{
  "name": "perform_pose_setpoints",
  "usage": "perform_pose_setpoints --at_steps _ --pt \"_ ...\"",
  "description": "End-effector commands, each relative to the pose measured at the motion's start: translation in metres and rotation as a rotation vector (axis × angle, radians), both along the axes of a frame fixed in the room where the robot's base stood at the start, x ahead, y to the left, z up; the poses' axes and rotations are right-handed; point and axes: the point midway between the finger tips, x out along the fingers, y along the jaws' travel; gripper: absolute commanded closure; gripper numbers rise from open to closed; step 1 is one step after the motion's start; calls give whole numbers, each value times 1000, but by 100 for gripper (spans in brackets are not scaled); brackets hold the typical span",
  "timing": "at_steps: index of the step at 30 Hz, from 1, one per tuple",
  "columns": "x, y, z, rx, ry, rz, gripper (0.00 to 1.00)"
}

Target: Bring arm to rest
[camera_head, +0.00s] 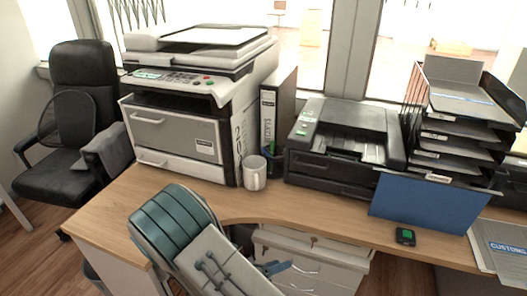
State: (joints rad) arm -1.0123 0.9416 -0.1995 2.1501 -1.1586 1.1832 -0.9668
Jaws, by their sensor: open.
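My arm (200,245) is folded at the bottom centre of the head view, in front of the counter's near edge. It shows a teal ribbed part and a pale grey link. My gripper (290,267) is partly seen just right of the arm, low in front of the white drawer cabinet. Its fingers are apart with nothing between them. The rest of the gripper is hidden behind the arm link.
A black chair (80,120) stands at left.

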Motion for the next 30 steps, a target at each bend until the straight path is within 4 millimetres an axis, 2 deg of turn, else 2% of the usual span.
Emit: perform_pose_setpoints --at_steps 1,3,15,24,30 --pt "-1 -10 20 73 -44 -86 56" --pt "-5 -23 39 167 -105 -202 56" --pt "-41 -78 138 634 -509 -867 56" --pt "-72 -101 207 922 -854 -1364 56" --pt "-92 -109 253 1094 -1096 -1689 56"
